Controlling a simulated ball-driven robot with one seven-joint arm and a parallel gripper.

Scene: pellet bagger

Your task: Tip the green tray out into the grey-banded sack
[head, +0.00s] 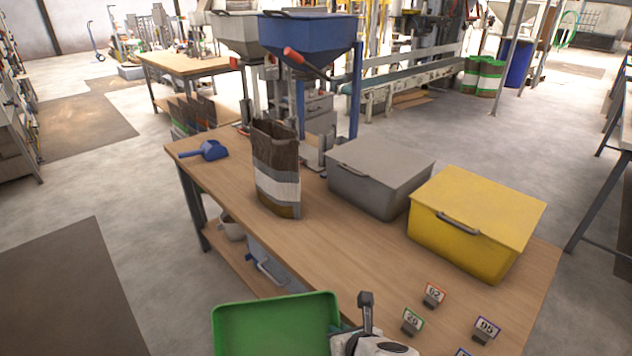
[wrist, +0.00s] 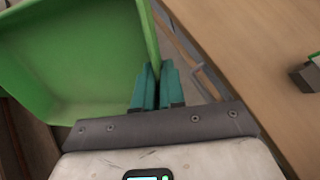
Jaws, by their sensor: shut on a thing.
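The green tray (head: 276,325) is at the bottom of the head view, in front of the bench's near edge and cut off by the frame. In the wrist view the tray (wrist: 75,60) fills the upper left and looks tilted there. My gripper (head: 341,332) is shut on the tray's right wall; its teal fingers (wrist: 156,82) show at that wall in the wrist view. I make out no pellets in the visible part of the tray. The sack (head: 277,182), dark brown with grey and white bands, stands upright and open-topped on the bench, beyond the tray and apart from it.
A grey lidded bin (head: 378,172) and a yellow one (head: 472,215) stand right of the sack. A blue scoop (head: 208,151) lies left of it. The blue hopper (head: 308,35) rises behind. Numbered cards (head: 433,294) stand at the near right. Bench between sack and tray is clear.

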